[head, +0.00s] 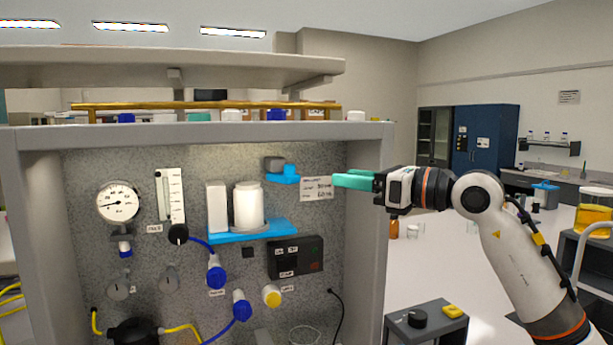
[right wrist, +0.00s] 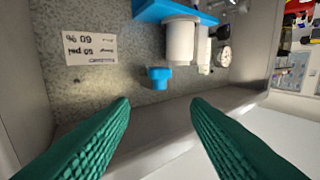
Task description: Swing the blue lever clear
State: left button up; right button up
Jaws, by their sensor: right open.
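The blue lever (head: 284,176) sticks out from under a small grey block (head: 274,163) on the speckled back panel, above and right of a white canister (head: 248,205). In the right wrist view the lever (right wrist: 158,77) shows as a short blue piece ahead of the gap between my fingers. My right gripper (head: 336,181) has teal fingers and points left, to the right of the lever and apart from it. The right wrist view shows its fingers (right wrist: 160,104) spread wide with nothing between them. My left gripper is not in view.
The white canister stands on a blue shelf (head: 232,237) beside a white block (head: 216,207). A printed label (head: 317,188) is right of the lever. The rig's grey right side post (head: 369,240) stands below my right gripper. A gauge (head: 118,203) and blue-capped fittings are farther left.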

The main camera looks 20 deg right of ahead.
aim_at(294, 172)
jog(key=p+x, duration=0.4)
jog(key=x, duration=0.6)
jog(key=shift+w+a+p, duration=0.25)
jog(key=shift+w+p, duration=0.05)
jog(key=shift+p, duration=0.1)
jog(key=shift+w+a+f, duration=0.1)
jog(key=shift+w+a, duration=0.3)
jog(key=shift+w, duration=0.1)
jog(key=shift+c, duration=0.5)
jog(key=c, duration=0.5)
jog(key=shift+w+d+f+n+g+y+p, duration=0.1)
jog(key=shift+w+d+n+g+y+p, duration=0.15)
jog(key=shift+n+g+y, duration=0.25)
jog(key=shift+w+d+r+n+g+y+p, duration=0.1)
jog(key=shift+d+n+g+y, duration=0.1)
jog(key=shift+n+g+y, duration=0.35)
jog(key=shift+w+d+f+n+g+y+p, duration=0.1)
jog(key=shift+w+d+n+g+y+p, duration=0.2)
jog(key=shift+g+y, duration=0.35)
jog(key=shift+c, duration=0.3)
jog(key=shift+s+n, duration=0.15)
jog(key=shift+n, duration=0.1)
